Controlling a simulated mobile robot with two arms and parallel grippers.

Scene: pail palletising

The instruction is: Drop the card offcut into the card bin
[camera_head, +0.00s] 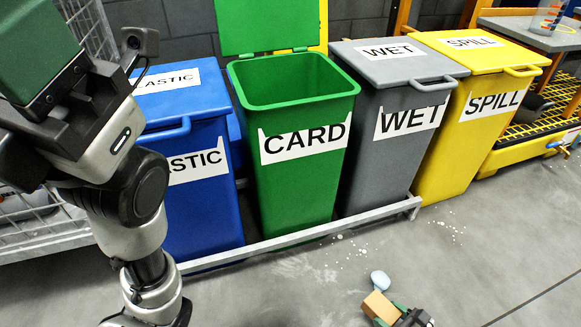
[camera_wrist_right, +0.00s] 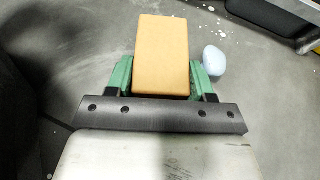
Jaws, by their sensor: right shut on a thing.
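The card offcut is a tan block (camera_head: 379,306), low in the head view; it also shows in the right wrist view (camera_wrist_right: 162,55). My right gripper (camera_head: 388,312) is shut on it, with green fingers on either side of the block. The green card bin (camera_head: 302,187) stands upright in the middle of the head view, well above and left of the right gripper in the picture. Its lid is swung up and its mouth is open. My left gripper (camera_head: 38,50) is partly cut off at the top left, and its jaw opening is not clear.
A blue plastic bin (camera_head: 205,205), a grey wet bin (camera_head: 383,150) and a yellow spill bin (camera_head: 455,150) flank the card bin, lids closed. A low metal rail (camera_head: 300,236) runs along the front. A pale blue object (camera_head: 380,280) lies on the floor near the offcut.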

